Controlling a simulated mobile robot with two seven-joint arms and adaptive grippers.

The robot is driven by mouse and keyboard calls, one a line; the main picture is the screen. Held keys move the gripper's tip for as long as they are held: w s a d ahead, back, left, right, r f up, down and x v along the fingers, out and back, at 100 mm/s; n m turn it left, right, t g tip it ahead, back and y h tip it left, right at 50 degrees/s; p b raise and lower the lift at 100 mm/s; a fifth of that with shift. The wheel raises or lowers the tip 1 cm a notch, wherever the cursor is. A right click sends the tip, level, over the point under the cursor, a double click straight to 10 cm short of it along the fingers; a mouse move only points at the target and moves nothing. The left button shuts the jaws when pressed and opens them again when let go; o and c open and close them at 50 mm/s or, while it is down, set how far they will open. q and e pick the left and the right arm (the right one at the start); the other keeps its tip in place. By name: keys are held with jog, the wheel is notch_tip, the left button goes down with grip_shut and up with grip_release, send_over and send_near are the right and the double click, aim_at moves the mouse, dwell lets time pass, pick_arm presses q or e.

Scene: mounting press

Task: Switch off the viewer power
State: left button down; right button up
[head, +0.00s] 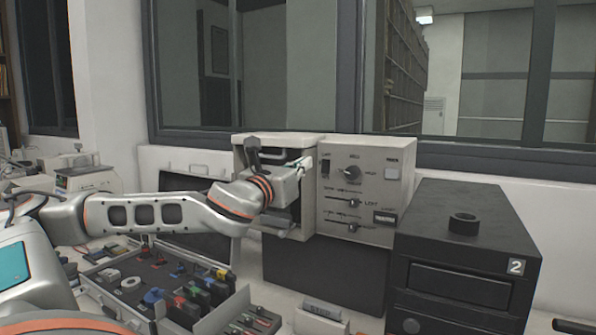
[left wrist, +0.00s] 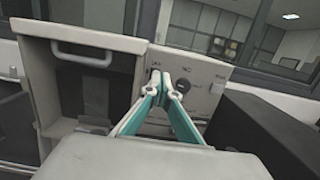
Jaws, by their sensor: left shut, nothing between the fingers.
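The viewer is a beige unit whose control panel (head: 377,165) faces me, with a round knob (head: 350,173), sliders and small labels. A dark narrow switch (head: 325,168) sits at the panel's upper left. I cannot read its label or tell its position. My left gripper (head: 307,163) is in front of the unit's open left bay, its tips near the panel's upper left edge. In the left wrist view, its teal fingers (left wrist: 161,82) are closed together and empty, in front of the panel's upper left corner. They hide the switch there, and contact cannot be told. My right gripper is out of view.
A black box marked 2 (head: 470,245) stands close to the panel's right. A tray of coloured parts (head: 215,318) lies below my left arm. A window with a dark frame (head: 440,155) is behind the unit.

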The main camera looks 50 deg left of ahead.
pick_arm(q)
jog(key=shift+r+v, duration=0.25)
jog(key=shift+v, duration=0.9)
